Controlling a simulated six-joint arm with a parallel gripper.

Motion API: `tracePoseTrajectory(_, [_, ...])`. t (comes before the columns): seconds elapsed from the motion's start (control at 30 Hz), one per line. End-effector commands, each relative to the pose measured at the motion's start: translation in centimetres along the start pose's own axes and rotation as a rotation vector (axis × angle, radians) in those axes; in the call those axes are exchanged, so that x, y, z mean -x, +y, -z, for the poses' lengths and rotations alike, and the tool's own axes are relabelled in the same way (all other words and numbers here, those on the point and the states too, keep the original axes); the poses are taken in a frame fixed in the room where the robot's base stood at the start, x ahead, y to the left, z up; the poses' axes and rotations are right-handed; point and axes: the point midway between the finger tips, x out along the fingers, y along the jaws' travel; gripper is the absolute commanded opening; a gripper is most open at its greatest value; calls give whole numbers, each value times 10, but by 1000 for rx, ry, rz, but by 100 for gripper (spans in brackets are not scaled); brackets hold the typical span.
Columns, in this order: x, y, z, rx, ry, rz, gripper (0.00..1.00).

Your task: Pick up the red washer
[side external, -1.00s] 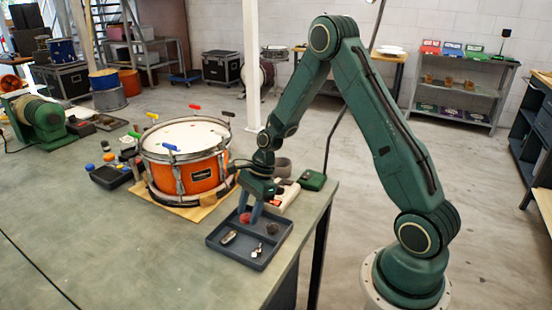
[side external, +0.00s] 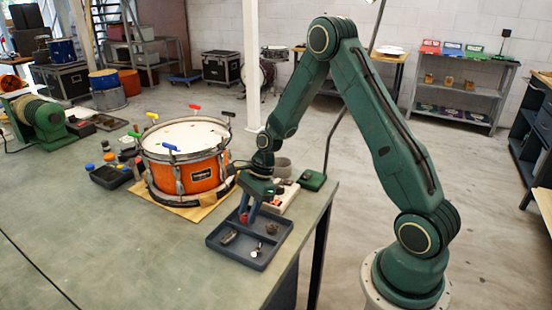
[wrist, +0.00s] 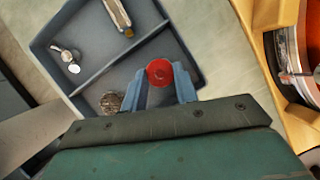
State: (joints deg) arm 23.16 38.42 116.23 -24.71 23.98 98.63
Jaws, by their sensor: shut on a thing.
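In the side view my gripper (side external: 246,215) points down at the tray (side external: 213,240), and the red washer (side external: 244,219) shows as a small red spot at the fingertips. I cannot tell whether the washer touches the tray floor.
The tray also holds a round metal part (wrist: 110,102), a small shiny part (wrist: 66,57) and a long metal piece (wrist: 117,14). An orange drum (side external: 185,176) on a wooden board stands left of my gripper. The bench (side external: 100,245) is clear at the front left.

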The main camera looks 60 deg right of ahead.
Motion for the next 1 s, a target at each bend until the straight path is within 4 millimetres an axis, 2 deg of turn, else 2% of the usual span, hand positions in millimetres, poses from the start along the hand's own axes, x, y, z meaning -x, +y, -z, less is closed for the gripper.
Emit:
tracePoseTrajectory(0.27, [3, 0, -1, 0, 0, 1, 8])
tracePoseTrajectory(0.53, [22, -1, -9, 1, -1, 4, 8])
tracePoseTrajectory(0.77, [56, -1, -23, 2, 0, 6, 8])
tracePoseTrajectory(1.0, [105, -1, -43, 2, 0, 6, 8])
